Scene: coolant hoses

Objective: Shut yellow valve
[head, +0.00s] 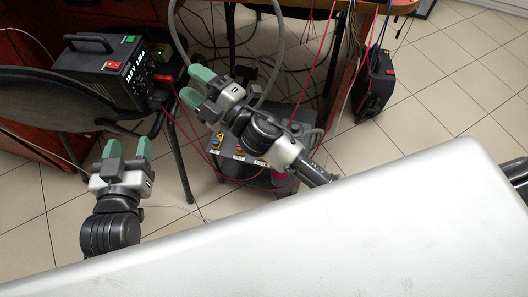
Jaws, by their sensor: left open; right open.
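A low grey box (228,168) stands on the floor under the desk, with small coloured knobs and labels along its top. My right gripper (197,87) has green fingertips, is open and empty, and is above and left of the box in the picture, apart from the knobs. My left gripper (127,154) is open and empty, further left and apart from the box.
A black power supply (105,72) with a handle sits on a dark chair (45,98) at the left. Grey hoses and red cables (318,65) hang around the box. A black case (375,85) stands on the right. Tiled floor (450,95) is clear at the right.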

